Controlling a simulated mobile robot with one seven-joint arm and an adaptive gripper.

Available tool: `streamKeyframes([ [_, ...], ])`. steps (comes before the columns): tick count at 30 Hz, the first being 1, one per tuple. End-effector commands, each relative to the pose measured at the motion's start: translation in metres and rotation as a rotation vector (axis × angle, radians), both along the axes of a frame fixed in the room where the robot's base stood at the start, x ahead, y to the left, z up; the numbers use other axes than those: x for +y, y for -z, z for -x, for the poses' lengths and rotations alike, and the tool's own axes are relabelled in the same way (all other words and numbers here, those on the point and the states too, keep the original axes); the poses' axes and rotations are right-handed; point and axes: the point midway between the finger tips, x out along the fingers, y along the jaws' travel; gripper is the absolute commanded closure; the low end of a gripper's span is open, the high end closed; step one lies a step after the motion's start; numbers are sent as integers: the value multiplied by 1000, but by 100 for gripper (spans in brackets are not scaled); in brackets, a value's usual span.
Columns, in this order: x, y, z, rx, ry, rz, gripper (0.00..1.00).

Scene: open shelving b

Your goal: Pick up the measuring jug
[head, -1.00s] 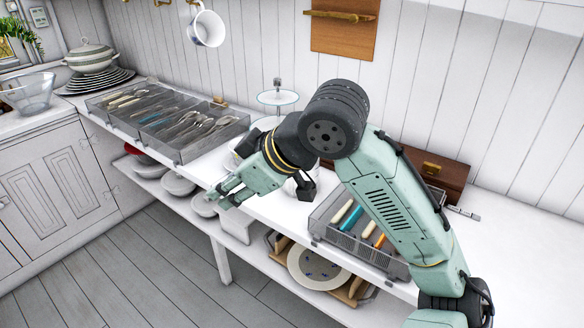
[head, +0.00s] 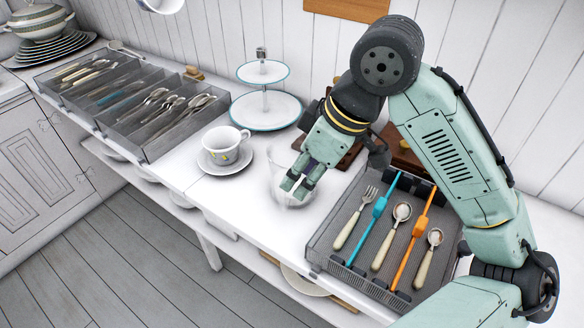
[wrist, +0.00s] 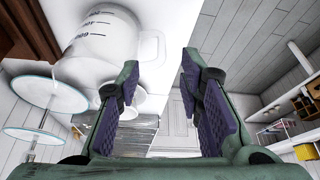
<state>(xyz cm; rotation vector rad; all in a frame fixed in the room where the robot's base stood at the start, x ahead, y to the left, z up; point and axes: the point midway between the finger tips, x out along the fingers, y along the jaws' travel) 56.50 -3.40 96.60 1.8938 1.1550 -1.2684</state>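The measuring jug (head: 277,188) is clear and faint, standing on the white counter; my gripper partly covers it in the head view. In the wrist view the jug (wrist: 97,42) shows its printed scale at the upper left, and its handle (wrist: 150,47) points toward the space between my fingers. My gripper (head: 294,188) is tilted down at the jug in the head view. In the wrist view my gripper (wrist: 158,66) is open, with nothing between its purple pads. Whether a finger touches the jug I cannot tell.
A cup on a saucer (head: 207,166) stands left of the jug, and a two-tier stand (head: 266,112) behind it. A grey cutlery tray (head: 318,240) lies to the right, a longer one (head: 150,150) at the left. A brown wooden box (head: 404,150) stands behind my gripper.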

Motion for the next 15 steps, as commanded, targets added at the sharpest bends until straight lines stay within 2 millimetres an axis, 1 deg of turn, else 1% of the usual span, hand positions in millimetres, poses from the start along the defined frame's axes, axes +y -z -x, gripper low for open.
streamKeyframes([
  [1, 3, 8, -1, 2, -1, -1, 66],
  [4, 9, 22, -4, 1, -2, -1, 66],
  [6, 11, 29, -5, 1, 0, 0, 66],
  [11, 15, 39, -7, -1, 0, -2, 66],
  [15, 22, 58, -10, 2, 0, -2, 66],
])
